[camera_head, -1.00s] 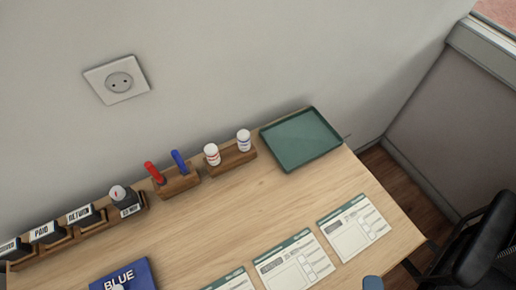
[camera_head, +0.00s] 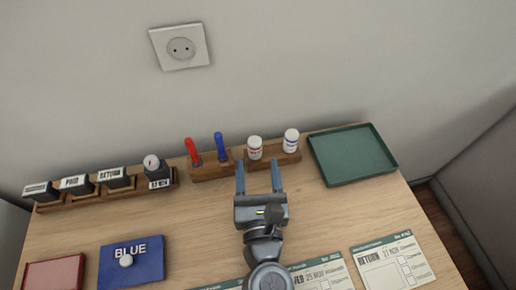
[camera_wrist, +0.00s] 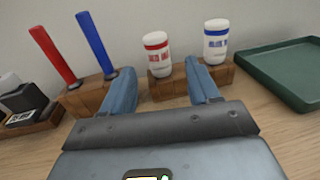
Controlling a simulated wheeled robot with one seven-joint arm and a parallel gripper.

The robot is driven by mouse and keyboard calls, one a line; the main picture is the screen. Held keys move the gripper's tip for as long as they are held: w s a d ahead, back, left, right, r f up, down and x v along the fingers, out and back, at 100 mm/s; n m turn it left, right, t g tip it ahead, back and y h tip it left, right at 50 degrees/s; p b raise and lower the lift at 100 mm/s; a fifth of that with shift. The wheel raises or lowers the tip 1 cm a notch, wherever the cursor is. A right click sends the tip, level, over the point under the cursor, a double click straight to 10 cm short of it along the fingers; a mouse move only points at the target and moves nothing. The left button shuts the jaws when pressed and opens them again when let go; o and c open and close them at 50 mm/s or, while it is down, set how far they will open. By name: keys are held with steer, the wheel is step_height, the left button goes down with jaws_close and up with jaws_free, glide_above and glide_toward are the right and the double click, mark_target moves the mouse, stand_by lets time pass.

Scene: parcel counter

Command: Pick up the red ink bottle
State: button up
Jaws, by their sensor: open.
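The red ink bottle (camera_head: 255,147) is white with a red label and stands upright in a wooden holder (camera_head: 272,162) at the back of the counter. It also shows in the wrist view (camera_wrist: 158,54), ahead of my gripper and between the lines of its fingers. My gripper (camera_head: 259,163) is open and empty, its two blue-grey fingers pointing at the holder just in front of the red-labelled bottle. In the wrist view, the fingers (camera_wrist: 158,78) spread to either side of the bottle's base. I cannot tell whether they touch the holder.
A white bottle with a blue label (camera_head: 291,141) stands right beside it in the same holder. Red (camera_head: 192,151) and blue (camera_head: 221,147) markers stand to the left. A green tray (camera_head: 352,180) lies right. Stamps (camera_head: 115,177), a blue pad (camera_head: 143,262) and forms (camera_head: 393,264) occupy the counter.

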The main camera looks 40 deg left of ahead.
mark_target(254, 141)
steer(key=shift+x, duration=3.95)
steer(key=shift+c, duration=0.3)
steer(key=c, duration=1)
steer(key=shift+o, duration=0.2)
steer(key=shift+r, duration=0.1)
